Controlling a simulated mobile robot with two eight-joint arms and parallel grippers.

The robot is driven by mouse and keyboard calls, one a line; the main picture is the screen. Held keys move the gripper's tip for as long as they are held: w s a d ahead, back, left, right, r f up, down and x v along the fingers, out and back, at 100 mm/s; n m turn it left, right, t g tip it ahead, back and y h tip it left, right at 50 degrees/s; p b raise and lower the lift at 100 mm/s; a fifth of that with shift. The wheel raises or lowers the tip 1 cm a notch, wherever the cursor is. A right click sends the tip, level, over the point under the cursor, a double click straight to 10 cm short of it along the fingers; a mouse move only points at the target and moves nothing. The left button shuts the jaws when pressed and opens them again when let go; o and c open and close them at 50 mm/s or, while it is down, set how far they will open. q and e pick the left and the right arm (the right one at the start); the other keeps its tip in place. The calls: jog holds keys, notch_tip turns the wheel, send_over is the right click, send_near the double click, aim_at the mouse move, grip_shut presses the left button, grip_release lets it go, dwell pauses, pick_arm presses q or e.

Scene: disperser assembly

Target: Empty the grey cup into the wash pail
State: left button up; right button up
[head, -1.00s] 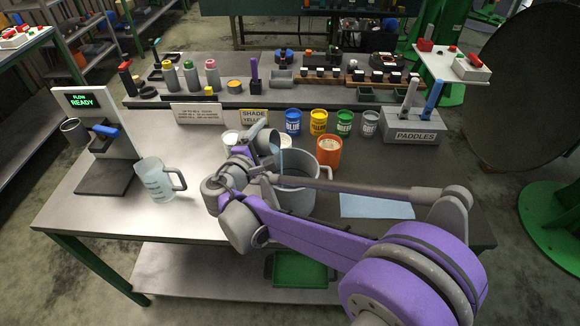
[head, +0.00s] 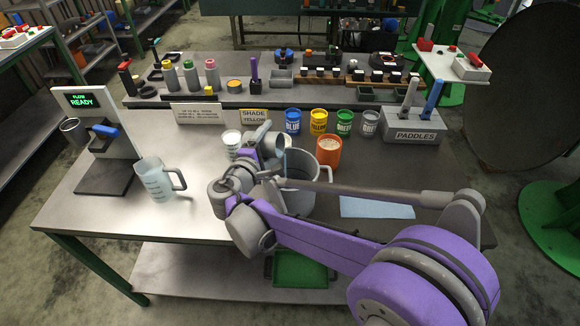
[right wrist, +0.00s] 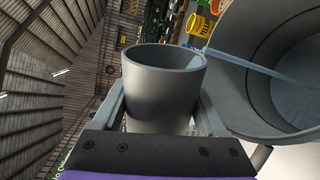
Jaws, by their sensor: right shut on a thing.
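My right gripper (head: 262,148) is shut on the grey cup (head: 258,132) at the left side of the wash pail (head: 301,202). In the right wrist view the cup (right wrist: 160,95) sits between the two fingers (right wrist: 165,112), its mouth beside and facing the pail's opening (right wrist: 245,85). A thin pale-blue stream (right wrist: 240,57) runs from the cup's lip into the pail, where bluish liquid (right wrist: 298,95) shows. The cup's inside is mostly hidden. My left gripper is not in view.
An orange pot (head: 329,155) stands right behind the pail, and a white pot (head: 231,140) stands left of the cup. A clear jug (head: 156,182) is at the left. A blue cloth (head: 377,207) lies at the right. The table between jug and pail is clear.

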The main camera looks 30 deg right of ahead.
jog(key=shift+s+d+f, duration=0.1)
jog(key=shift+s+d, duration=0.05)
jog(key=shift+s+d+r+m+p, duration=0.1)
jog(key=shift+r+m+p, duration=0.25)
jog(key=shift+m, duration=0.3)
jog(key=shift+s+d+r+m+p, duration=0.15)
jog(key=shift+m+p, duration=0.25)
jog(key=shift+m, duration=0.25)
dwell(1.0)
